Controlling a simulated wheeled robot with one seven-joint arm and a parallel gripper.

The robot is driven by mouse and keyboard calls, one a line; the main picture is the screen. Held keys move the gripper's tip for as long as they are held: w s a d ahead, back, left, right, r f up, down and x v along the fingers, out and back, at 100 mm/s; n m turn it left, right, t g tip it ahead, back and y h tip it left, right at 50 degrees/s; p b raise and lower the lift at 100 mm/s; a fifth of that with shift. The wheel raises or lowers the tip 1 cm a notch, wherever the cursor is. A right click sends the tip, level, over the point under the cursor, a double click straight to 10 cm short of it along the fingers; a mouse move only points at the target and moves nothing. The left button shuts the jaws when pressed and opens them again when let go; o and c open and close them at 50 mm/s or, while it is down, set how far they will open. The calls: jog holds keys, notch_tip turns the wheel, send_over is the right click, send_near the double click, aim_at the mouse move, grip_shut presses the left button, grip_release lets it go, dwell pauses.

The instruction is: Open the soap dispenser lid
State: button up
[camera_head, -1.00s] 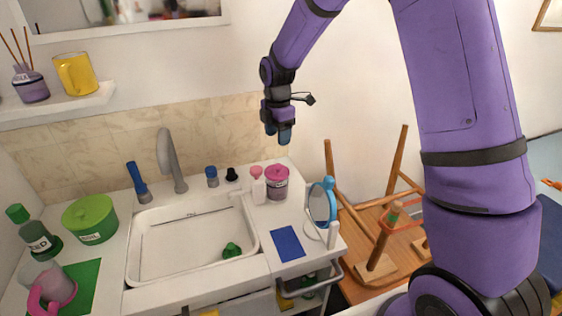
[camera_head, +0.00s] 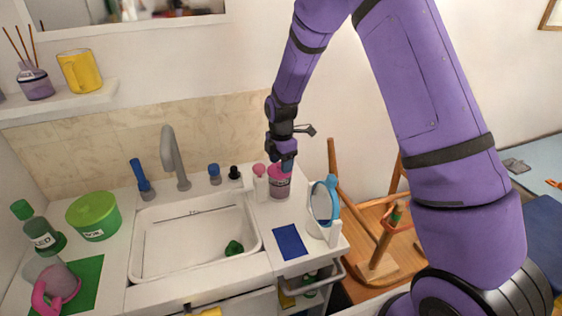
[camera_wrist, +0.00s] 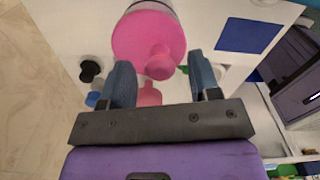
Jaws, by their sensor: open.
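A jar with a pink lid (camera_head: 279,182) stands on the counter right of the sink. In the wrist view its round pink lid (camera_wrist: 145,35) has a knob (camera_wrist: 160,64) on top and looks shut. A small white bottle with a pink top (camera_head: 260,183) stands just left of the jar; a pink shape (camera_wrist: 150,96) between the fingers in the wrist view looks like its top. I cannot tell for sure which one is the soap dispenser. My gripper (camera_head: 287,163) is open just above the jar. Its blue fingers (camera_wrist: 161,75) lie either side of the knob, with no clear contact.
A round blue-framed mirror (camera_head: 323,203) stands front right of the jar. A blue cup (camera_head: 214,174) and a black stopper (camera_head: 234,173) stand to the left, behind the sink (camera_head: 190,262). A blue mat (camera_head: 290,242) lies in front. The faucet (camera_head: 174,158) rises behind the sink.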

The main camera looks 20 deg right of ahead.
aim_at(279, 162)
grip_shut()
jog(key=shift+w+r, duration=0.1)
jog(key=shift+r, duration=0.05)
jog(key=w+g, duration=0.1)
jog(key=g, duration=0.1)
jog(key=w+r+g, duration=0.1)
jog(key=g, duration=0.1)
jog(key=shift+w+r, duration=0.1)
jog(key=shift+r, duration=0.1)
jog(key=shift+w+r+g, duration=0.25)
jog(key=shift+w+g, duration=0.45)
jog(key=shift+g, duration=0.5)
jog(key=shift+w+r+g, duration=0.2)
jog(key=shift+w+g, duration=0.45)
jog(key=shift+g, duration=0.55)
grip_release()
